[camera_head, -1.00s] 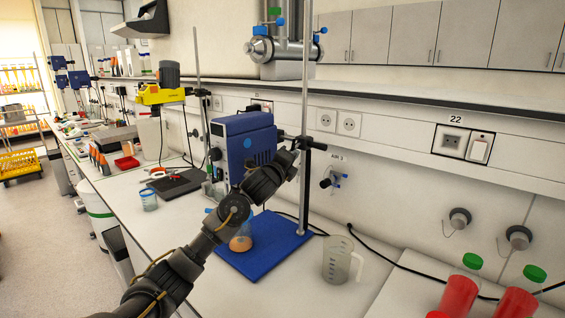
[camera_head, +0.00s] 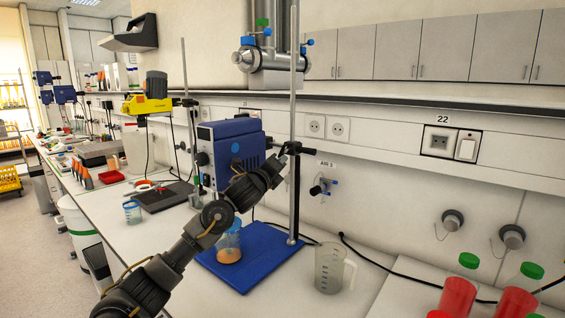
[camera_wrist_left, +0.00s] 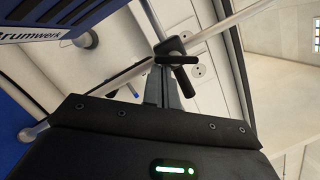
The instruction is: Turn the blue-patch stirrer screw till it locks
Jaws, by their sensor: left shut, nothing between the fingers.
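In the left wrist view the screw shows as a dark T-shaped handle (camera_wrist_left: 178,59). My left gripper (camera_head: 280,160) is just in front of the screw; its fingers also show in the left wrist view (camera_wrist_left: 168,88), shut and empty, close below the handle. I cannot tell whether they touch it. My right gripper is not in view.
A blue base plate (camera_head: 262,262) carries the rod and a beaker with orange liquid (camera_head: 229,254). A clear jug (camera_head: 329,270) stands right of the plate. Red bottles with green caps (camera_head: 458,292) stand at the front right. A yellow stirrer (camera_head: 146,104) stands farther left.

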